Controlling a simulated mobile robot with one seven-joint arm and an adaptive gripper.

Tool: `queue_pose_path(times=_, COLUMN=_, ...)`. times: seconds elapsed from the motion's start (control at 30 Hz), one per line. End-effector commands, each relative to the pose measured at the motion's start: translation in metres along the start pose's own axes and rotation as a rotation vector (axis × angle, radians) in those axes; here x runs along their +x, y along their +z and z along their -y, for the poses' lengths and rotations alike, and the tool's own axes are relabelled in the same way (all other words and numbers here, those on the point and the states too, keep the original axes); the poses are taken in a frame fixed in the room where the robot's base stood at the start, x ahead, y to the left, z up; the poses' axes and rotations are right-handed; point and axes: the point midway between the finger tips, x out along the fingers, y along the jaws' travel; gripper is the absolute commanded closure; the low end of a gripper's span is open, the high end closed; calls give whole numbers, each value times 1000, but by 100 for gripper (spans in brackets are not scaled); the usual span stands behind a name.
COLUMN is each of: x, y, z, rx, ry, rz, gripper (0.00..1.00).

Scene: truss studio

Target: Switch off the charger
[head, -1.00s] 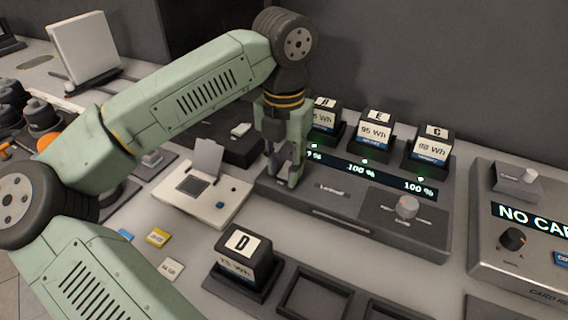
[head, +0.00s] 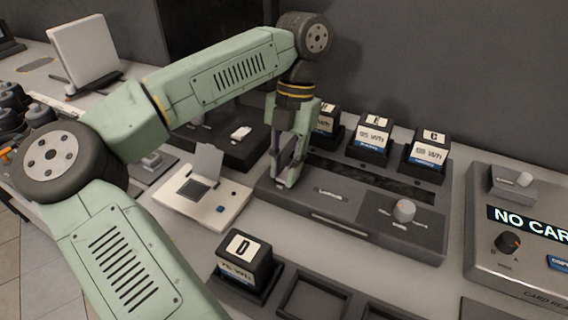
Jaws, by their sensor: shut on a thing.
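The charger (head: 338,223) is a long grey unit across the middle of the head view. Its display strip (head: 380,182) is dark and no green lights show on it. Battery packs marked E (head: 371,138) and C (head: 429,152) stand upright in its back bays. A third pack (head: 326,124) is partly hidden by my gripper. My gripper (head: 286,178) points down at the charger's left end, with its fingers shut on the charger's switch, which they mostly hide. A grey knob (head: 404,210) sits at the charger's front right.
Battery pack D (head: 244,258) stands in a tray at the front, beside empty bays (head: 312,297). A white device with a raised flap (head: 203,198) is close left of my gripper. A card reader (head: 530,240) stands at the right.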

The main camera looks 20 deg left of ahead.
Motion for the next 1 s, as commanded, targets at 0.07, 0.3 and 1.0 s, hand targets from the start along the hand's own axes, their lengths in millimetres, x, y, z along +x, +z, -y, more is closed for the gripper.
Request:
queue_pose_path(times=0.07, x=0, y=0, z=0, rx=-1, ry=0, rz=0, gripper=100)
queue_pose_path(times=0.3, x=0, y=0, z=0, rx=-1, ry=0, rz=1, gripper=73)
queue_pose_path(times=1.0, x=-18, y=0, z=0, rx=-3, ry=2, rz=5, gripper=58)
